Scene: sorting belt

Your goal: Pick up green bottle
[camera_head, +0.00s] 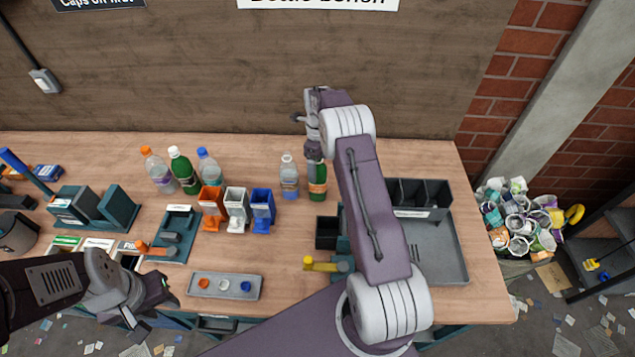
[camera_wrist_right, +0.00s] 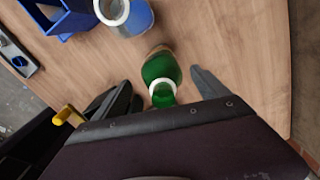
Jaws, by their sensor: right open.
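A green bottle (camera_head: 317,188) with an orange-yellow label stands upright on the bench, right of a clear bottle (camera_head: 289,180). Its top is partly hidden by my right gripper (camera_head: 313,138), which is above it. In the right wrist view the green bottle (camera_wrist_right: 161,68) lies between the two spread fingers of the right gripper (camera_wrist_right: 165,92), with room on both sides. A second green bottle (camera_head: 184,172) with a white cap stands further left. My left gripper (camera_head: 150,298) is low at the front left, away from the bottles; its jaws are unclear.
An orange-capped bottle (camera_head: 158,172) and a blue-capped bottle (camera_head: 209,170) flank the second green bottle. Orange, white and blue bins (camera_head: 236,205) stand mid-bench. A grey cap tray (camera_head: 224,287) lies in front. A dark tray (camera_head: 450,250) is at the right, partly behind my right arm.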

